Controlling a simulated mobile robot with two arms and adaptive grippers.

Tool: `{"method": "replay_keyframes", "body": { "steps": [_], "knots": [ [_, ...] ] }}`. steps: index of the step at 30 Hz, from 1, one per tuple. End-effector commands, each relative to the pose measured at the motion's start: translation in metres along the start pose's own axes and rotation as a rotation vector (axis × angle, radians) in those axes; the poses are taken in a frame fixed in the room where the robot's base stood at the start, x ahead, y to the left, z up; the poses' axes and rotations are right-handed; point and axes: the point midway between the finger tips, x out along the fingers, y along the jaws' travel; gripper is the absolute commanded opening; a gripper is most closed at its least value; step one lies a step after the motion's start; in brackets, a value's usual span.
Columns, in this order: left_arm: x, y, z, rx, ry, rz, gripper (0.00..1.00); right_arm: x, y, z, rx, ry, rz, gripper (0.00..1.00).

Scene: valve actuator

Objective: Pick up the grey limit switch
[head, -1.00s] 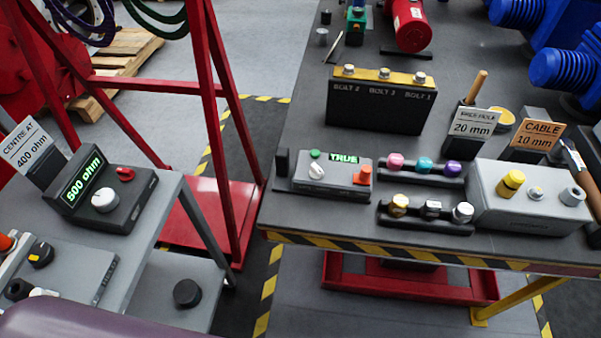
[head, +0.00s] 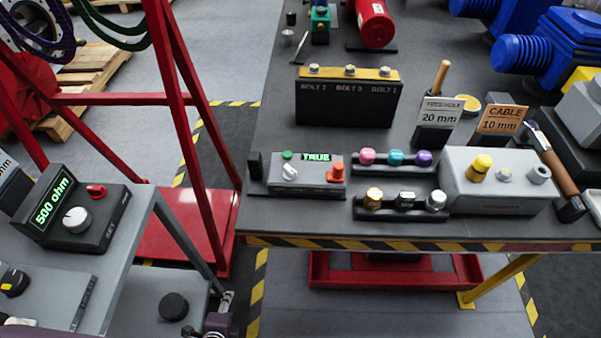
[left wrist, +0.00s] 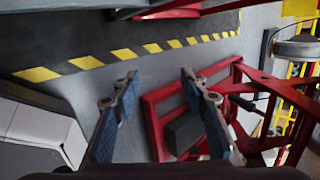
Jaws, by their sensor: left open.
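I cannot single out the grey limit switch with certainty. Grey pieces on the dark table (head: 236,218) include a small device with a green "TRUE" display (head: 307,184), a white knob and an orange-red button. A larger light-grey box (head: 500,198) with a yellow cap and grey fittings stands to its right. My left gripper (head: 219,318) shows only partly at the bottom edge of the head view, low in front of the table. In the left wrist view the left gripper (left wrist: 158,86) has its two blue-padded fingers apart with nothing between them. My right gripper is not in view.
A grey side bench (head: 130,250) with a "500 ohm" meter (head: 75,222) stands at left. A red frame (head: 185,110) stands between bench and table. Racks of coloured caps (head: 400,172), a bolt block (head: 347,108) and signs crowd the table.

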Motion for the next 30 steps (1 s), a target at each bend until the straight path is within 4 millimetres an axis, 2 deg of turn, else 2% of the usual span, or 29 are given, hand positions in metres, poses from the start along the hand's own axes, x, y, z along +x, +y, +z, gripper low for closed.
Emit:
{"method": "replay_keyframes", "body": {
  "steps": [1,5,6,8,9,14,18,20,21,23,24,27,30],
  "knots": [
    [-0.007,-0.029,0.004,0.105,-0.017,-0.061,0.41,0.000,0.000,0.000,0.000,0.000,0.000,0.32],
    [-0.031,-0.102,0.014,0.390,-0.091,-0.206,0.41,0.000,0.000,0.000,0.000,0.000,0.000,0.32],
    [-0.041,-0.125,0.017,0.474,-0.123,-0.249,0.41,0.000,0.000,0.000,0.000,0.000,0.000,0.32],
    [-0.057,-0.158,0.023,0.601,-0.180,-0.308,0.41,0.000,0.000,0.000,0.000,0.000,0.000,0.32],
    [-0.070,-0.179,0.027,0.685,-0.223,-0.346,0.41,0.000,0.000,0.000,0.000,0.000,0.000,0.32],
    [-0.130,-0.263,0.042,1.002,-0.436,-0.474,0.41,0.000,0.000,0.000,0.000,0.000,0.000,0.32],
    [-0.195,-0.326,0.051,1.247,-0.657,-0.546,0.41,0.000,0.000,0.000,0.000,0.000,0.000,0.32],
    [-0.222,-0.344,0.046,1.327,-0.729,-0.569,0.41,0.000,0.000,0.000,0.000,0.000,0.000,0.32],
    [-0.238,-0.353,0.037,1.365,-0.757,-0.588,0.41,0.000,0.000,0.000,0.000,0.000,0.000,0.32],
    [-0.256,-0.357,0.012,1.391,-0.742,-0.623,0.41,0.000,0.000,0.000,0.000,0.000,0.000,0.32],
    [-0.262,-0.357,-0.002,1.392,-0.719,-0.642,0.41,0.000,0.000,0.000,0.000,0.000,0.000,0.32],
    [-0.273,-0.355,-0.028,1.383,-0.667,-0.677,0.41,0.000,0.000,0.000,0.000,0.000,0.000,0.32],
    [-0.279,-0.354,-0.043,1.373,-0.634,-0.696,0.41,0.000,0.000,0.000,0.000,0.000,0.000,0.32]
  ]
}}
